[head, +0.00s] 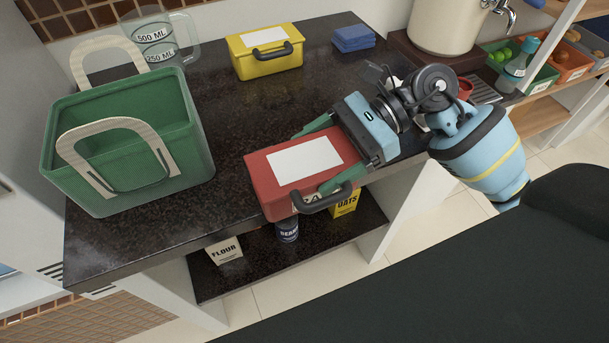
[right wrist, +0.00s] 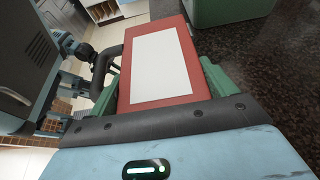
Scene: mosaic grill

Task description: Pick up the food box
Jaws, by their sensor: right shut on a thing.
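A red food box (head: 282,168) with a white label on its lid and a dark handle is at the front edge of the dark counter. My right gripper (head: 315,160) is shut on it from the right, with one green finger along each side. In the right wrist view the red box (right wrist: 126,86) sits between the green fingers. I cannot tell whether its underside touches the counter. A yellow box (head: 266,62) of the same kind, also with a white label and handle, stands farther back. My left gripper does not show.
A green basket (head: 165,135) with two pale handles stands at the counter's left, before a clear measuring jug (head: 178,38). Folded blue cloths (head: 353,39) lie at the back. Below, a shelf holds a flour bag (head: 224,250), a dark can (head: 287,231) and an oats box (head: 345,204). The counter's middle is clear.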

